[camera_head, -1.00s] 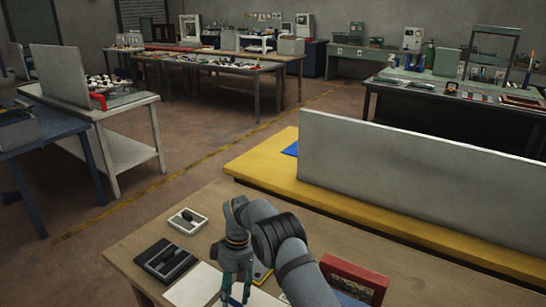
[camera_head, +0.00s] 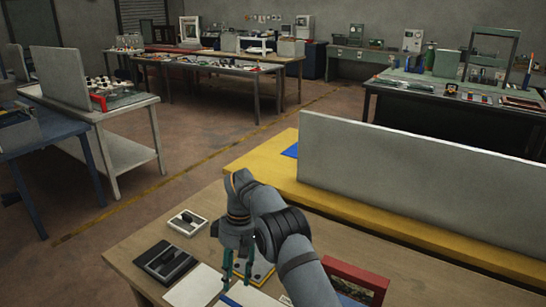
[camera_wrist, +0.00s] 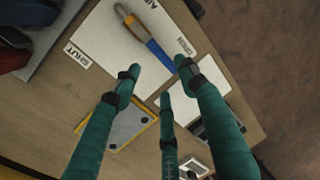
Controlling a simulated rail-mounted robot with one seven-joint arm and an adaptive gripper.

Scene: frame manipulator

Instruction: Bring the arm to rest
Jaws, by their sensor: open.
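My gripper (camera_head: 237,284) hangs over the near part of the wooden table (camera_head: 135,240), with its green fingers pointing down. In the wrist view my gripper (camera_wrist: 160,82) shows several green fingers with dark bands, spread apart with nothing between them. Beyond the fingertips, a tool (camera_wrist: 146,39) with a grey and orange handle and a blue end lies on a white sheet (camera_wrist: 105,45) marked "SHUT". The fingers look apart from the tool. My grey arm reaches in from the lower right of the head view and hides part of the table.
A dark tray (camera_head: 166,262) and a small white tray (camera_head: 187,222) lie left of my gripper. A yellow-edged plate (camera_wrist: 130,124) lies below the fingers. A red-framed box (camera_head: 357,284) stands right of my arm. A grey panel (camera_head: 420,160) stands on the yellow platform behind.

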